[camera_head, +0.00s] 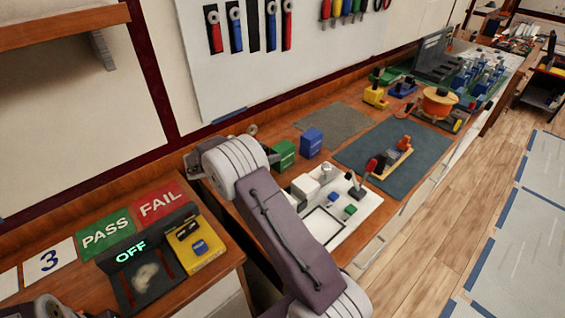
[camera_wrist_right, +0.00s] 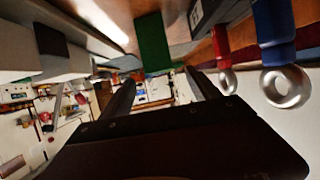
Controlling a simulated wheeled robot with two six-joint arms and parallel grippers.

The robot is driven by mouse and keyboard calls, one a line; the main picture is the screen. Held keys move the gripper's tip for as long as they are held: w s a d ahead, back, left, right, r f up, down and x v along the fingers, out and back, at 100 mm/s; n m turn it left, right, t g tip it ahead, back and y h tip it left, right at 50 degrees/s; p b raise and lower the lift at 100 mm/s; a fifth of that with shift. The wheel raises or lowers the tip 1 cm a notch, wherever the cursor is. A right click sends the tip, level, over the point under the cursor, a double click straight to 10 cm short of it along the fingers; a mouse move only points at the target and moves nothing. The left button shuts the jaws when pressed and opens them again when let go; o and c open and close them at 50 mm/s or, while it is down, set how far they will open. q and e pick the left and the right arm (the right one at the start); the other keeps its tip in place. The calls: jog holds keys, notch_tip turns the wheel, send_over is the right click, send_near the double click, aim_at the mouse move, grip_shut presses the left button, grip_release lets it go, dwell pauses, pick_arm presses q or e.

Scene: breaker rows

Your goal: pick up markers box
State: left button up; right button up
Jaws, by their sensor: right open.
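A green box (camera_head: 284,154) and a blue box (camera_head: 311,142) stand side by side on the bench, behind the white tray. I cannot read their labels, so I cannot tell which is the markers box. My right arm crosses the middle of the head view, and its raised joint is left of the boxes. In the right wrist view my right gripper (camera_wrist_right: 160,76) has its two fingers apart with nothing held between them. A green block-like thing (camera_wrist_right: 152,42) shows beyond the fingers, apart from them. My left gripper cannot be made out.
A white tray (camera_head: 367,207) with small blocks lies in front of the boxes. A blue-grey mat (camera_head: 380,143) lies to their right. Red and blue tools hang on the wall board (camera_head: 200,85). PASS (camera_head: 106,233) and FAIL (camera_head: 160,203) cards lie at the left.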

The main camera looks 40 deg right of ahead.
aim_at(277, 149)
jog(key=p+x, duration=0.1)
jog(key=x, duration=0.2)
jog(key=shift+s+r, duration=0.1)
jog(key=shift+d, duration=0.25)
jog(key=p+x, duration=0.1)
jog(key=x, duration=0.4)
jog(key=shift+d+f, duration=0.3)
jog(key=shift+f, duration=0.05)
jog(key=shift+a, duration=0.1)
jog(key=c, duration=0.4)
jog(key=shift+r, duration=0.1)
grip_shut()
